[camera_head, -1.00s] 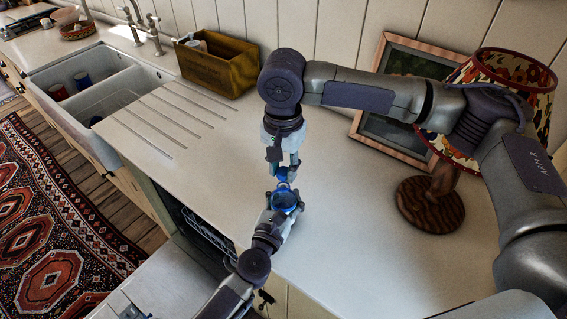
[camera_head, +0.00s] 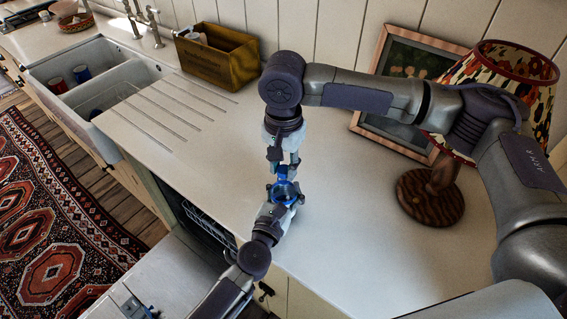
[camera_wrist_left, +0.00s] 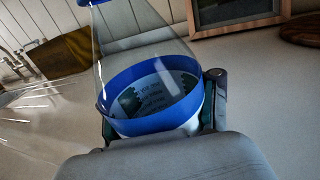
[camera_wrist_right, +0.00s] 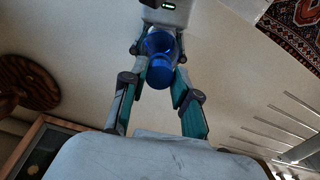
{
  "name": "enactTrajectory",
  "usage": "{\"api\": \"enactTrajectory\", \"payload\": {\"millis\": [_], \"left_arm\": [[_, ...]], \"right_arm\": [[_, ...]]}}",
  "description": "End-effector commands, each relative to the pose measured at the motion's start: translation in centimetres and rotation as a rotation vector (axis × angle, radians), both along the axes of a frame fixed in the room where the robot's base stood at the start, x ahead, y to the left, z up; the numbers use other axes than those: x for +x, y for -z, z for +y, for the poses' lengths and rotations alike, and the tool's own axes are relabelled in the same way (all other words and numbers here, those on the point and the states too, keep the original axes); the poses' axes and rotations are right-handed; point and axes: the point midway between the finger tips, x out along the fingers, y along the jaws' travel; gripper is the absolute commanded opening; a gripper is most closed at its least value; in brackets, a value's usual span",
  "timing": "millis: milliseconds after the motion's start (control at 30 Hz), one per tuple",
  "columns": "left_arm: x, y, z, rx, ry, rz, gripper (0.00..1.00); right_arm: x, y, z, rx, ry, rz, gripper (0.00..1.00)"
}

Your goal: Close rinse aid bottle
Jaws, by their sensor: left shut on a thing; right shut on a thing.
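The rinse aid bottle (camera_head: 286,191) is clear with a blue band. How the cap sits on the neck is hidden.
The pale countertop (camera_head: 340,230) around the bottle is clear. A lamp (camera_head: 430,195) and a picture frame (camera_head: 390,145) stand at the right. A wooden box (camera_head: 215,60) stands behind, beside the sink (camera_head: 85,65). A dishwasher rack (camera_head: 205,220) shows below the counter edge.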

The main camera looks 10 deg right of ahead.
Motion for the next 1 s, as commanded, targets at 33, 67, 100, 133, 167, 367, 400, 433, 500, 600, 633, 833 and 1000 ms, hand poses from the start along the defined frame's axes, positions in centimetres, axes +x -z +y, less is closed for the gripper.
{"api": "enactTrajectory", "payload": {"millis": [33, 67, 100, 133, 167, 367, 400, 433, 500, 600, 633, 833, 1000], "left_arm": [[0.0, 0.0, 0.0, -0.001, 0.000, -0.001, 0.00], [0.0, 0.0, 0.0, -0.001, 0.000, -0.001, 0.00], [0.0, 0.0, 0.0, -0.001, 0.000, -0.001, 0.00], [0.0, 0.0, 0.0, -0.001, 0.000, -0.001, 0.00], [0.0, 0.0, 0.0, -0.001, 0.000, -0.001, 0.00], [0.0, 0.0, 0.0, -0.001, 0.000, -0.001, 0.00], [0.0, 0.0, 0.0, -0.001, 0.000, -0.001, 0.00], [0.0, 0.0, 0.0, -0.001, 0.000, -0.001, 0.00], [0.0, 0.0, 0.0, -0.001, 0.000, -0.001, 0.00], [0.0, 0.0, 0.0, -0.001, 0.000, -0.001, 0.00], [0.0, 0.0, 0.0, -0.001, 0.000, -0.001, 0.00], [0.0, 0.0, 0.0, -0.001, 0.000, -0.001, 0.00], [0.0, 0.0, 0.0, -0.001, 0.000, -0.001, 0.00]], "right_arm": [[0.0, 0.0, 0.0, 0.000, 0.000, 0.000, 0.19], [0.0, 0.0, 0.0, 0.000, 0.000, 0.000, 0.19], [0.0, 0.0, 0.0, 0.000, 0.000, 0.000, 0.19], [0.0, 0.0, 0.0, 0.000, 0.000, 0.000, 0.19], [0.0, 0.0, 0.0, 0.000, 0.000, 0.000, 0.19], [0.0, 0.3, 0.0, 0.000, 0.000, 0.000, 0.19], [0.0, 0.4, 0.0, 0.000, 0.000, 0.000, 0.19], [0.0, 0.5, 0.0, 0.000, 0.000, 0.000, 0.19], [0.0, 0.6, 0.0, -0.001, 0.000, -0.001, 0.19], [0.0, 0.8, 0.0, -0.001, 0.001, -0.001, 0.19], [0.0, 0.9, 0.0, 0.000, 0.001, 0.000, 0.19], [0.0, 1.1, 0.0, 0.000, 0.008, 0.000, 0.19], [0.0, 1.2, 0.1, 0.002, 0.218, 0.001, 0.19]]}}
